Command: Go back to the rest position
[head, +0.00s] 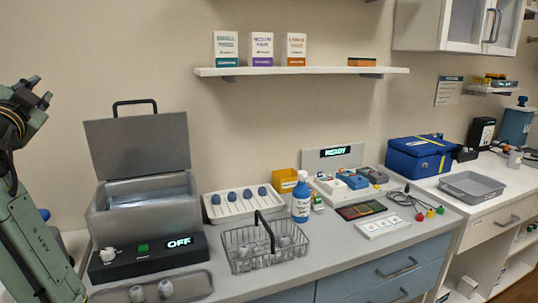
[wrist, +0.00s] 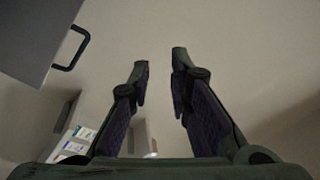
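My gripper (wrist: 160,85) shows in the wrist view with its two fingers apart and nothing between them. It points at a plain wall. In the head view my green arm stands at the far left edge; the fingertips do not show there. Below and right of the arm, the grey bath (head: 146,215) has its lid (head: 138,145) raised, and its black base (head: 150,260) reads OFF. The lid with its black handle (wrist: 74,48) also shows at the upper left of the wrist view.
On the counter stand a wire basket (head: 265,262), a white tray with blue-topped items (head: 240,212), a blue-labelled bottle (head: 301,198) and a device reading READY (head: 340,155). A grey tray (head: 200,284) lies in front. A shelf (head: 330,71) with boxes hangs above. A blue case (head: 418,155) stands right.

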